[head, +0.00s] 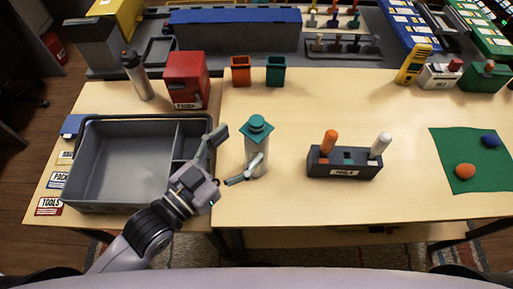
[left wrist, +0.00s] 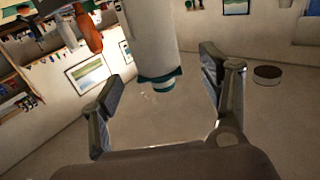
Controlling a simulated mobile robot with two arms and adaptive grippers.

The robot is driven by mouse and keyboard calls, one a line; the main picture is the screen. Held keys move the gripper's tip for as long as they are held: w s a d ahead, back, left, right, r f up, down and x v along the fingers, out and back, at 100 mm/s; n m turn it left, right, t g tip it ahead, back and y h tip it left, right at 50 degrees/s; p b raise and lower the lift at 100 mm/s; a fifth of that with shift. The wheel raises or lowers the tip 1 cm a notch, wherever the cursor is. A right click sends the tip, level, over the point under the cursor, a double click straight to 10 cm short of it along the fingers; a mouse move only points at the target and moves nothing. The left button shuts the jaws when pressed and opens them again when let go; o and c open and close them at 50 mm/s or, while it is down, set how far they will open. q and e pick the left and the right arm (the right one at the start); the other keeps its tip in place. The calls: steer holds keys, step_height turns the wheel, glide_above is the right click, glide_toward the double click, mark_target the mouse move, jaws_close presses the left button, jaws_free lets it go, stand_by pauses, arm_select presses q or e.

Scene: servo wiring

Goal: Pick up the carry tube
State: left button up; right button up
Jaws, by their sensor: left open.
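The carry tube (head: 258,160), a grey cylinder with a teal cap, stands upright on the table just right of the grey tray. My left gripper (head: 240,146) is open beside it, with its fingers pointing toward the tube. The lower finger crosses in front of the tube's lower part. In the left wrist view, the pale tube (left wrist: 152,35) with a teal band at its end lies between and beyond the open fingers (left wrist: 160,78). I cannot tell whether either finger touches it. My right gripper is not in view.
A grey divided tray (head: 112,205) sits under my left arm. Behind are a red box (head: 187,80), an orange cup (head: 240,71) and a teal cup (head: 276,71). A dark holder (head: 343,165) with orange and white handled tools stands right of the tube. A green mat (head: 470,150) lies far right.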

mark_target(248, 143)
arm_select(q)
steer(key=shift+w+d, duration=0.45)
steer(key=shift+w, duration=0.05)
steer(key=x, duration=0.2)
steer(key=f+p+x, duration=0.1)
steer(key=x, duration=0.1)
steer(key=shift+d+p, duration=0.25)
steer(key=shift+p, duration=0.05)
steer(key=shift+w+d, duration=0.1)
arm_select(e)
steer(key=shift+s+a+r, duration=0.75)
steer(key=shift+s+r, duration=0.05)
arm_select(q)
steer(key=shift+c, duration=0.5)
steer(key=c, duration=0.5)
jaws_close()
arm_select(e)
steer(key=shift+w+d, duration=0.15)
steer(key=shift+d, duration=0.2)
